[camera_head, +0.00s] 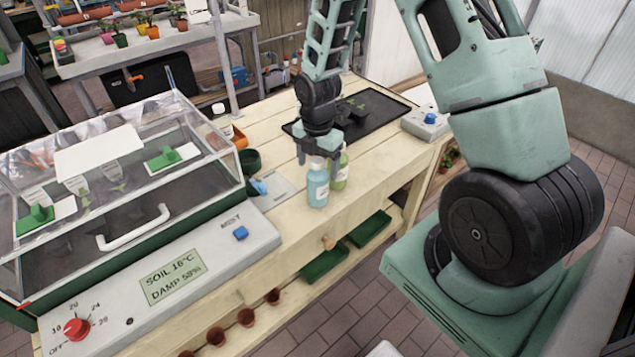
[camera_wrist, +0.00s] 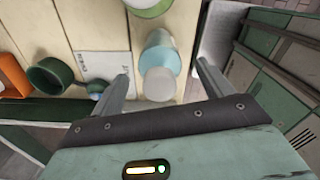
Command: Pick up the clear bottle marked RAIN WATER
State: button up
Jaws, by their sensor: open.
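A pale blue, see-through bottle (camera_head: 317,187) with a whitish cap and a label stands upright near the front edge of the wooden bench; the label's words are too small to read. My gripper (camera_head: 318,160) points down over it, open. In the wrist view the blue bottle (camera_wrist: 160,53) shows between the two spread fingers (camera_wrist: 163,75); I cannot tell whether they touch it. A green bottle (camera_head: 341,170) stands close behind it to the right, partly hidden by my gripper. No bottle's marking is legible as RAIN WATER.
A white-capped bottle (camera_head: 218,109) stands farther back near an orange pot (camera_head: 238,138). A clear-lidded propagator (camera_head: 205,150) fills the left. A black tray (camera_head: 375,108) lies behind.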

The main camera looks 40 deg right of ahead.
jog(key=shift+f, duration=1.35)
jog(key=c, duration=1.6)
jog(key=shift+r, duration=0.15)
